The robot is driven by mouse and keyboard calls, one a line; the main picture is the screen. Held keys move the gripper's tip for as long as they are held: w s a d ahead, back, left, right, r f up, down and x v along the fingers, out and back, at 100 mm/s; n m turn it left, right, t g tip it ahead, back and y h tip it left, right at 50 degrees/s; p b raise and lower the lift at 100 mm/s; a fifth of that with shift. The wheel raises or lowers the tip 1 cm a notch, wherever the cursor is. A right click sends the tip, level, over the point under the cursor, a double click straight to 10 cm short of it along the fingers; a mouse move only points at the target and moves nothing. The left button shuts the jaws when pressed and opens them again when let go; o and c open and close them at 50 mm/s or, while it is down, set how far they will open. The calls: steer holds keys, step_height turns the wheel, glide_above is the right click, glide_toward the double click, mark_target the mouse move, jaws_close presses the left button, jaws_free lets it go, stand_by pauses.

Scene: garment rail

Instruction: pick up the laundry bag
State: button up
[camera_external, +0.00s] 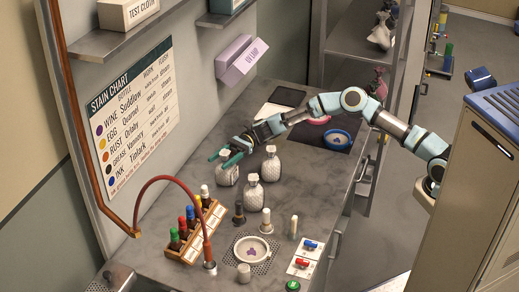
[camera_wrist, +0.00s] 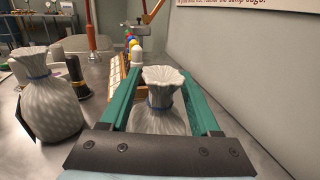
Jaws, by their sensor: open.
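Three pale, patterned laundry bags with tied necks stand upright on the grey counter. One laundry bag (camera_external: 228,175) is at the left by the wall, and my gripper (camera_external: 224,159) is at its top. In the wrist view this bag (camera_wrist: 158,118) has a blue tie and a frilled top, and stands between the green fingers of my open gripper (camera_wrist: 160,72). I cannot tell whether either finger touches it. A second bag (camera_external: 271,166) stands to its right and a third bag (camera_external: 254,193) in front. One neighbouring bag (camera_wrist: 48,95) shows at the left in the wrist view.
A wooden rack of bottles (camera_external: 196,235) and a red curved hose (camera_external: 172,182) stand toward the front left. A white dish (camera_external: 254,250) sits on a grate. The stain-chart wall (camera_external: 130,115) is close to my gripper. A blue bowl (camera_external: 337,138) is behind.

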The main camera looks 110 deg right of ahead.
steer(key=shift+w+a+f, duration=0.1)
steer(key=shift+w+a, duration=0.1)
steer(key=shift+w, duration=0.25)
jaws_close()
stand_by(1.1)
